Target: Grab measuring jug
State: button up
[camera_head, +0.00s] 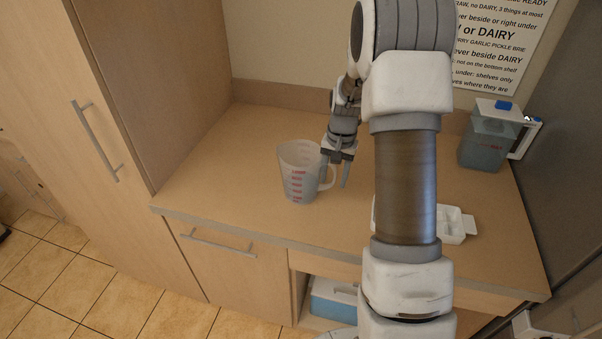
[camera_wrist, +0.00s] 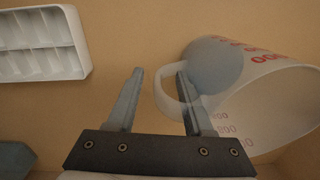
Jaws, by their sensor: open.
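The measuring jug (camera_head: 297,176) is a translucent white cup with red markings, standing upright on the wooden counter. Its handle is on the right side in the head view, toward my gripper (camera_head: 336,170). In the wrist view the jug (camera_wrist: 262,92) fills the right side. My gripper (camera_wrist: 158,85) is open there, and its right finger overlaps the jug's handle (camera_wrist: 172,95), seeming to pass through or over the loop. The left finger is to the left of the handle, with bare counter between. I cannot tell whether the fingers touch the handle.
A white compartment tray (camera_wrist: 40,45) lies left in the wrist view; in the head view the tray (camera_head: 452,226) is partly behind my arm. A bluish pitcher (camera_head: 484,142) with a white lid stands at the back right. The counter (camera_head: 225,160) left of the jug is clear.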

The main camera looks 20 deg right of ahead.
grip_shut()
jog(key=shift+r, duration=0.1)
dwell(1.3)
